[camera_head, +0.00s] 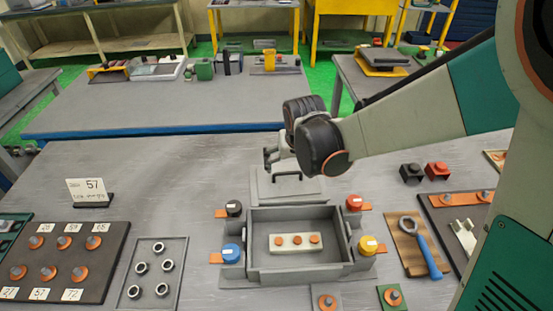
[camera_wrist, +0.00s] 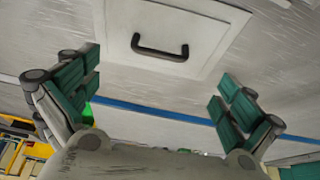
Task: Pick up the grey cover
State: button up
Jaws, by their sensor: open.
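The grey cover (camera_head: 306,187) is a flat plate with a dark handle (camera_head: 287,175), lying on the table behind the open grey box (camera_head: 262,278). In the wrist view the cover (camera_wrist: 205,30) shows at the top, with its black handle (camera_wrist: 160,48) near the middle. My gripper (camera_head: 270,158) is above the cover's back left part, apart from the handle. In the wrist view my gripper (camera_wrist: 155,95) has its two green-padded fingers spread wide with nothing between them.
Coloured round caps, including a red one (camera_head: 354,202) and a blue one (camera_head: 231,253), stand around the box. A number sign (camera_head: 88,190) stands at left. A tray of nuts (camera_head: 133,298) and a blue wrench (camera_head: 425,246) flank the box. Table left of the cover is clear.

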aim_at(288, 174)
jog(key=b+x, duration=0.1)
jog(key=x, duration=0.5)
jog(key=shift+w+f+b, duration=0.1)
jog(key=shift+f+b, duration=0.05)
jog(key=shift+b, duration=0.2)
jog(key=b+x, duration=0.2)
jog(key=x, duration=0.3)
jog(key=shift+w, duration=0.2)
jog(key=shift+c, duration=0.6)
jog(key=c, duration=1.3)
